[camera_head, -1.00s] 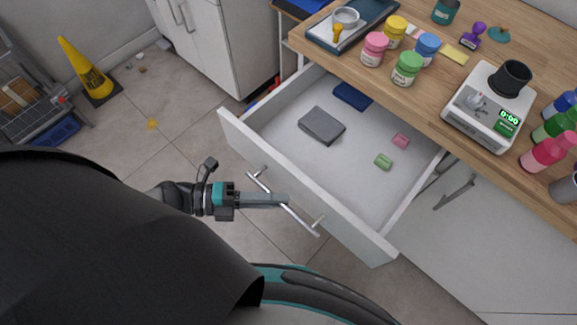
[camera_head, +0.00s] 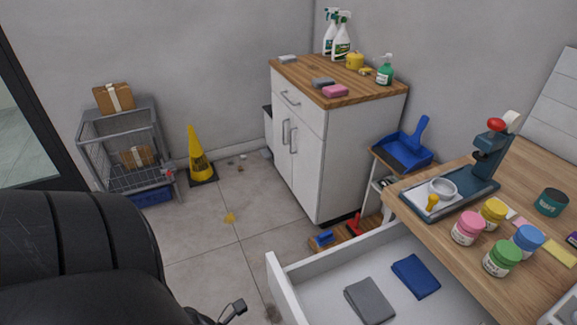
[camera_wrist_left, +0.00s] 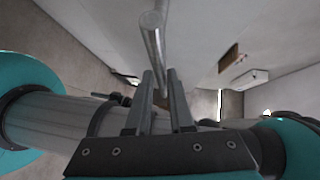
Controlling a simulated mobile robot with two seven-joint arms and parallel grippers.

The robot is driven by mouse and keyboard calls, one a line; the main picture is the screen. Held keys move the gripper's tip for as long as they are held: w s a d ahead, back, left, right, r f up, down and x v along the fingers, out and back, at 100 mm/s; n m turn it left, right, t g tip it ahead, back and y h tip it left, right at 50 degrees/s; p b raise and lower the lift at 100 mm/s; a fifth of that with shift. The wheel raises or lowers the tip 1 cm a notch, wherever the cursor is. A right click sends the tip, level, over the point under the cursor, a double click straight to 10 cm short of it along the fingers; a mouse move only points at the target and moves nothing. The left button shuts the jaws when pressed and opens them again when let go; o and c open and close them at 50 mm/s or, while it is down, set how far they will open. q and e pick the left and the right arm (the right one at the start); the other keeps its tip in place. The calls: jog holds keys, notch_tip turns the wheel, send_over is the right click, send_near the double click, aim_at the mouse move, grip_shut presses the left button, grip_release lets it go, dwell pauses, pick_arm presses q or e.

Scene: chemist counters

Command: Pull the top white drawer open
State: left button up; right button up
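The white drawer (camera_head: 277,287) stands pulled out from under the wooden counter, at the bottom of the head view. A grey folded cloth (camera_head: 370,301) and a blue one (camera_head: 415,277) lie inside; its front is mostly cut off. In the left wrist view the metal drawer handle (camera_wrist_left: 153,45) runs down between the fingertips of my left gripper (camera_wrist_left: 160,78). The fingers are close together with the bar between them, and look shut on it. My right gripper is not in view.
A white cabinet (camera_head: 325,150) with spray bottles stands behind. A yellow cone (camera_head: 200,158) and a grey cart (camera_head: 122,150) stand at the left. The tiled floor between is mostly clear.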

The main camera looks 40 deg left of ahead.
pick_arm(q)
jog(key=o, duration=0.4)
jog(key=shift+s+d, duration=0.1)
jog(key=v, duration=1.5)
jog(key=shift+a+b, duration=0.25)
jog(key=shift+b, duration=0.1)
